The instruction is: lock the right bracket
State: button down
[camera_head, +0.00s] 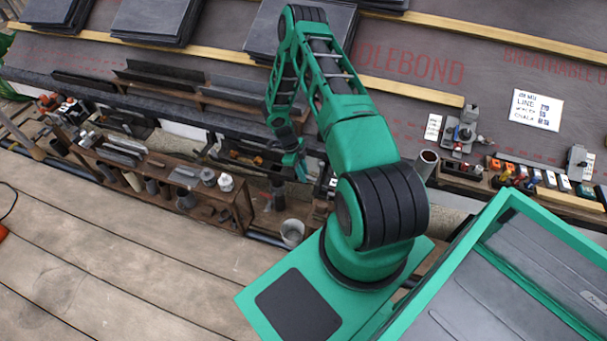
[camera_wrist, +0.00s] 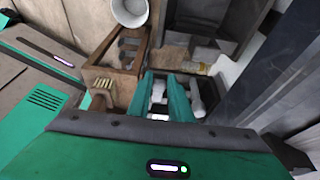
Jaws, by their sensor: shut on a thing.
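My gripper (camera_head: 297,165) is low at the eave, beyond my arm in the head view, reaching down by the gutter. In the wrist view its two teal fingers (camera_wrist: 168,98) point away and are close together, with a narrow gap. They are shut on a small whitish part (camera_wrist: 158,90), mostly hidden between them. Another pale grey rounded part (camera_wrist: 195,97) shows just right of the fingers. These pale parts may belong to the right bracket, but I cannot tell its shape or whether its catch is open or locked.
A wooden tool rack (camera_head: 160,185) stands left of my gripper. A white bucket (camera_head: 292,232) is below it and shows in the wrist view (camera_wrist: 130,10). A wooden box (camera_wrist: 120,62) lies close left of the fingers. A dark gutter-like channel (camera_wrist: 262,95) is at right. The plank deck (camera_head: 110,255) is clear.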

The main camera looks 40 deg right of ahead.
jog(key=shift+f+g, duration=0.25)
jog(key=shift+g, duration=0.15)
jog(key=c, duration=1.6)
grip_release()
jog(key=shift+w, duration=0.1)
jog(key=v, duration=1)
jog(key=shift+w+a+r, duration=0.2)
jog(key=shift+a+r, duration=0.05)
jog(key=shift+r, duration=0.1)
